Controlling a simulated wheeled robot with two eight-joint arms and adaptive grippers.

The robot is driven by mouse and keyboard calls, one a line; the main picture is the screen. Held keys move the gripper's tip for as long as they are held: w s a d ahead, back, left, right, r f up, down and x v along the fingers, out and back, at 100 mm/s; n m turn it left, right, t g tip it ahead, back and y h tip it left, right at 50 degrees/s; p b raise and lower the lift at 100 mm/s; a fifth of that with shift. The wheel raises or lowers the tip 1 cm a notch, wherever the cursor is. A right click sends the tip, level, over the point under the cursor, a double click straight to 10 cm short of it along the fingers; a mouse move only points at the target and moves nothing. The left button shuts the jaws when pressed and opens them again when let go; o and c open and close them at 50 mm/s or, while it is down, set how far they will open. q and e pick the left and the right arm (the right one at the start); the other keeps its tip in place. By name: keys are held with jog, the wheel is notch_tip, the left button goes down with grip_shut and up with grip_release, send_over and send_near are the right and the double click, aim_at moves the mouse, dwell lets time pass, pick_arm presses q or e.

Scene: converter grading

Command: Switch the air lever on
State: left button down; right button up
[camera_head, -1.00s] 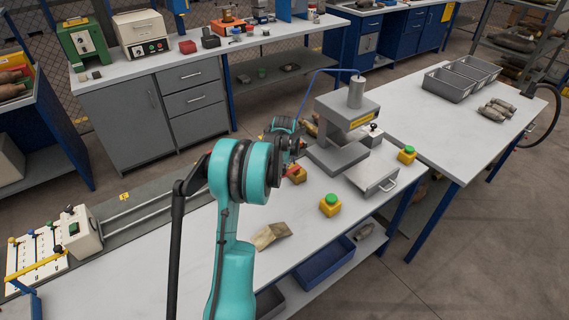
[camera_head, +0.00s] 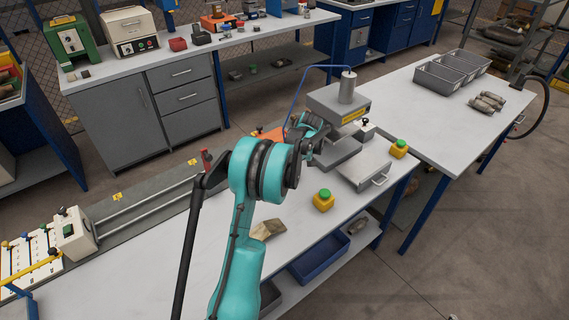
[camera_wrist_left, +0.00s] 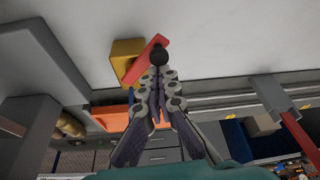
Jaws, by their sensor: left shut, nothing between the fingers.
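The air lever is a red bar (camera_wrist_left: 136,68) on a yellow block (camera_wrist_left: 122,52) in the left wrist view, with a dark round knob (camera_wrist_left: 158,56) at or beside one end. In the head view my arm hides it. My left gripper (camera_wrist_left: 159,72) is shut and empty, its fingertips right at the knob. I cannot tell whether they touch it. In the head view my left wrist is beside the grey press (camera_head: 338,103), and its fingers are hidden. My right gripper is in neither view.
A tan piece (camera_head: 266,229) lies on the bench. A rail with a red end stop (camera_head: 206,158) runs along the back edge.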

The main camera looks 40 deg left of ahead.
pick_arm(q)
jog(key=n, duration=0.1)
jog(key=w+d+n+g, duration=0.1)
jog(key=n, duration=0.1)
jog(key=d+n, duration=0.1)
jog(key=shift+w+n+g+p, duration=0.35)
jog(key=shift+n+g, duration=0.05)
jog(key=shift+a, duration=0.1)
jog(key=shift+w+a, duration=0.35)
jog(key=shift+a, duration=0.25)
jog(key=shift+s+a+r, duration=0.1)
jog(key=shift+s+a, duration=0.05)
jog(key=shift+a, duration=0.2)
notch_tip(320, 180, up, 10)
jog(key=p, duration=0.3)
jog(key=shift+d, duration=0.2)
